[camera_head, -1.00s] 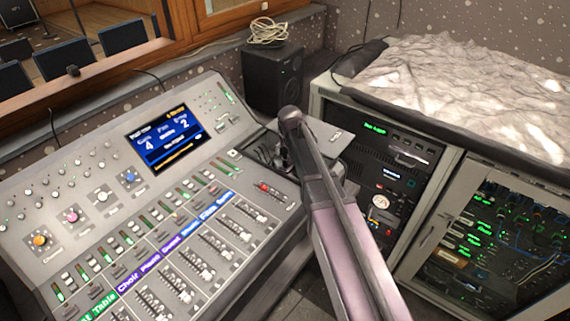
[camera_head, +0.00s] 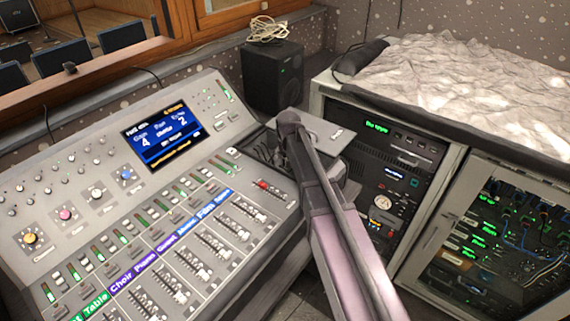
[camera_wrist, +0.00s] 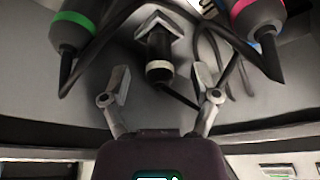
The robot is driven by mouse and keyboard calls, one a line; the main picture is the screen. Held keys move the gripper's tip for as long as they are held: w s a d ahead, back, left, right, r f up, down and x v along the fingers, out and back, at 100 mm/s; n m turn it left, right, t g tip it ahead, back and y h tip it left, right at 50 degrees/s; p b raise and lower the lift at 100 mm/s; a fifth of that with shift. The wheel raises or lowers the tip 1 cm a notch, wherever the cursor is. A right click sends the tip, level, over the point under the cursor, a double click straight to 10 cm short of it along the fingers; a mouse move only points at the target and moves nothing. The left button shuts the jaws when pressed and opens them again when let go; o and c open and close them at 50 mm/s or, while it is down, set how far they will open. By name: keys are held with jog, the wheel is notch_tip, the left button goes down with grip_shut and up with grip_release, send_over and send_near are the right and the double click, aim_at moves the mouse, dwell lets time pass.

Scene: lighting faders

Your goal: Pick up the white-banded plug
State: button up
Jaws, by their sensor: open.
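The white-banded plug (camera_wrist: 159,72) is a dark plug with a pale ring near its lower end, at the upper middle of the wrist view. An angled grey piece covers part of its upper body. My gripper (camera_wrist: 162,80) is open, one finger to the left of the plug and one to the right, with visible space on both sides. A green-banded plug (camera_wrist: 74,32) is at the upper left and a pink-banded plug (camera_wrist: 258,18) at the upper right. In the head view my arm hides the gripper and I cannot make out the plug.
Dark cables curve around the plugs and behind the fingers. The mixing console (camera_head: 60,215) stands left of my arm, and the rack cabinet (camera_head: 452,190) stands right. A black speaker (camera_head: 272,75) is behind. A grey cloth (camera_head: 460,80) covers the cabinet top.

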jog(key=shift+b+x, duration=0.5)
jog(key=shift+x, duration=0.3)
grip_shut()
